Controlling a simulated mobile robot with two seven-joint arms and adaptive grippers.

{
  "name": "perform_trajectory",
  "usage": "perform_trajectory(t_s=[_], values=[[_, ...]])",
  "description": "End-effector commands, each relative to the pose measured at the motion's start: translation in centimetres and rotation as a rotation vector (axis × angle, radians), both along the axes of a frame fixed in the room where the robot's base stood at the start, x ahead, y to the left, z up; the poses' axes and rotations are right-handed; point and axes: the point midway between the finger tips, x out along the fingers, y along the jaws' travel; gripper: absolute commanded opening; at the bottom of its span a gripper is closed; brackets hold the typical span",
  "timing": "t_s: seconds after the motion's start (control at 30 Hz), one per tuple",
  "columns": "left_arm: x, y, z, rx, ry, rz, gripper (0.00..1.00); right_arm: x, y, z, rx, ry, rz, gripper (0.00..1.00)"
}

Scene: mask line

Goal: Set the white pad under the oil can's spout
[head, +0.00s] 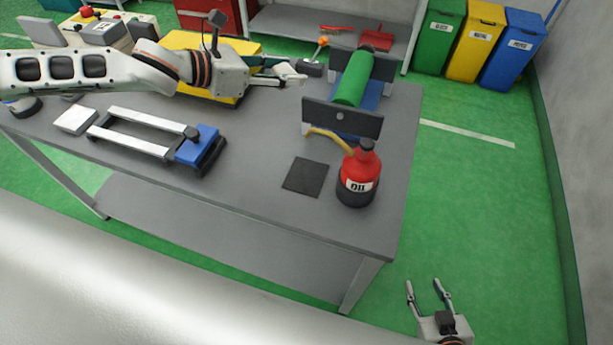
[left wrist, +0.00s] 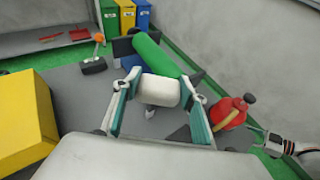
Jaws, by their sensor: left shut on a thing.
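The white pad (left wrist: 159,90) is a small rounded block between the fingers of my left gripper (left wrist: 158,97). In the head view my left gripper (head: 291,77) is shut on it, above the far part of the table, left of the green roller. The red oil can (head: 366,160) has a black base and an OIL label and stands upright near the table's front right corner. Its yellow spout (head: 330,136) points left and back. In the wrist view the can (left wrist: 232,112) is to the right of my fingers. My right gripper (head: 430,290) is open and empty, off the table's right front.
A dark square mat (head: 305,177) lies left of the can. A green roller (head: 354,80) on a dark stand is behind the can. A blue-and-white frame tool (head: 160,135) and a white block (head: 75,120) lie at left. A yellow box (head: 205,45) stands behind my left arm.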

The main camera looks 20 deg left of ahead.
Motion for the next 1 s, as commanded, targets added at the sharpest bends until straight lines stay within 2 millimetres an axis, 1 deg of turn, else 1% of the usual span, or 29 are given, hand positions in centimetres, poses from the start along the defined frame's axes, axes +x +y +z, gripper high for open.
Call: perform_trajectory(t_s=[0.03, 0.3, 0.6, 1.0], values=[[-0.2, 0.4, -0.4, 0.002, -0.003, -0.015, 0.25, 0.0, 0.0, -0.2, 0.001, 0.000, 0.001, 0.40], [-2.2, 1.6, -2.9, 0.002, -0.001, -0.097, 0.25, 0.0, 0.3, -0.6, 0.003, -0.001, 0.006, 0.40], [-4.0, 2.5, -5.1, 0.000, 0.005, -0.160, 0.25, 0.0, 0.3, -0.8, 0.004, -0.003, 0.006, 0.40], [-7.3, 4.1, -8.4, -0.002, 0.011, -0.254, 0.25, -0.1, 0.4, -1.5, 0.005, -0.002, 0.008, 0.40]])
